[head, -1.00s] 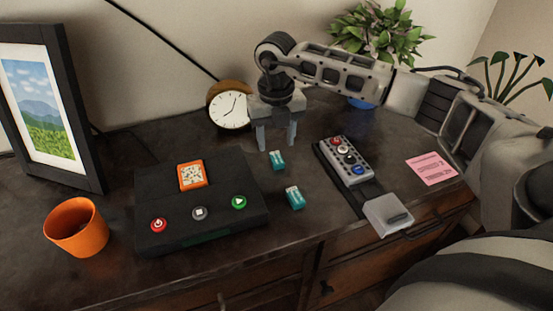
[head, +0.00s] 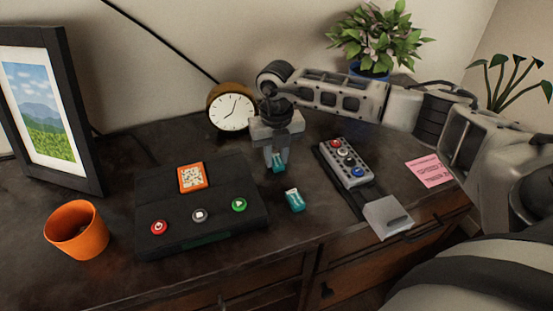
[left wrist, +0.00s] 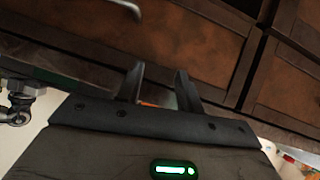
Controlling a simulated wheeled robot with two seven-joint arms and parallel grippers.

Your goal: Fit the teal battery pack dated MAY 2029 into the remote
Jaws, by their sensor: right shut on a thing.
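Two small teal battery packs with pale labels are on the dark cabinet top; their dates are too small to read. My right gripper (head: 276,165) points down, shut on the farther teal pack (head: 279,169), which is partly hidden between its fingers. The nearer teal pack (head: 294,200) lies loose, closer to the front edge. The grey remote (head: 346,162), with red, white and blue buttons, lies to the right of both packs on a dark base. A light grey cover-like piece (head: 388,216) is at its near end. My left gripper shows in the left wrist view (left wrist: 160,75), fingers apart and empty.
A black box (head: 200,215) with three buttons and an orange coded tile is left of the packs. A clock (head: 231,111) stands behind. An orange cup (head: 76,230) and picture frame (head: 45,105) are at left. A pink note (head: 430,170) lies right of the remote.

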